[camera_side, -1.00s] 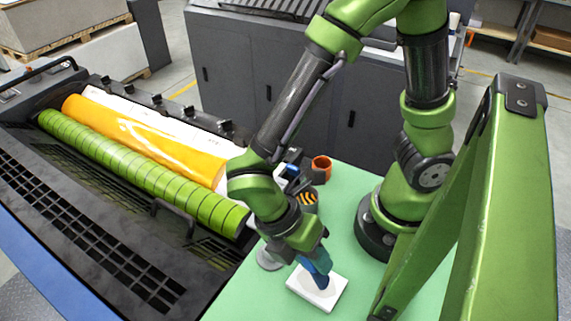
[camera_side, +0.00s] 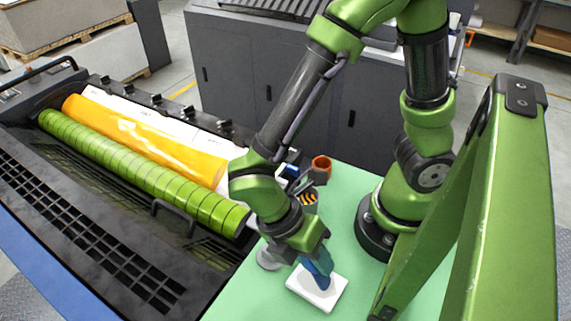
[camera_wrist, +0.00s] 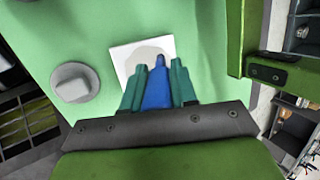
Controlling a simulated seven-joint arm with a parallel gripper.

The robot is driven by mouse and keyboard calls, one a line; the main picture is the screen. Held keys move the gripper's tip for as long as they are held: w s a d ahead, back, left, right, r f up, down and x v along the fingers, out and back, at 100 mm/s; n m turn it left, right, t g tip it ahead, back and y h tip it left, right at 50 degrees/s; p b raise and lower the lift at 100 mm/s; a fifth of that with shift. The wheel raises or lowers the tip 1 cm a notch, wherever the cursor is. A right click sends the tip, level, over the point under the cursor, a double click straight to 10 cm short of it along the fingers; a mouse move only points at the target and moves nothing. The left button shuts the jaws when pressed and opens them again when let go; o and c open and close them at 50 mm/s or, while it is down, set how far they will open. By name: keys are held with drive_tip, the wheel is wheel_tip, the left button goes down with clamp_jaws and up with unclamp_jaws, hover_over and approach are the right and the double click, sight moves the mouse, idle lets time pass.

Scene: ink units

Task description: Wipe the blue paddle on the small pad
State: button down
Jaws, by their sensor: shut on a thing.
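My gripper (camera_wrist: 157,88) is shut on the blue paddle (camera_wrist: 158,90), which sits between its two teal fingers in the wrist view. In the side view the blue paddle (camera_side: 323,281) points down at the small white pad (camera_side: 306,290) on the green table. Its lower end overlaps the pad there; I cannot tell whether it touches. In the wrist view the pad (camera_wrist: 122,56) lies beyond the fingertips and bears a greyish patch. The fingers and paddle hide the near part of the pad.
A round grey disc-shaped item (camera_wrist: 75,83) stands left of the pad. An orange cup (camera_side: 321,163) and a black-and-orange striped item (camera_side: 309,197) stand farther back. The press with its green roller (camera_side: 140,170) and orange roller (camera_side: 150,138) is at left.

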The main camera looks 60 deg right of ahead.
drive_tip(key=shift+w+d, duration=0.2)
drive_tip(key=shift+w, duration=2.05)
wheel_tip(320, 180, up, 6)
drive_tip(key=w+d+r+m+t+y, duration=0.1)
drive_tip(key=w+d+r+m+y, duration=0.2)
drive_tip(key=w+d+m, duration=0.6)
drive_tip(key=w+d+r+m+t+y, duration=0.2)
drive_tip(key=w+d+r+m+y, duration=0.2)
drive_tip(key=w+d+m, duration=0.5)
drive_tip(key=w, duration=0.4)
drive_tip(key=shift+d, duration=0.2)
drive_tip(key=shift+r, duration=0.1)
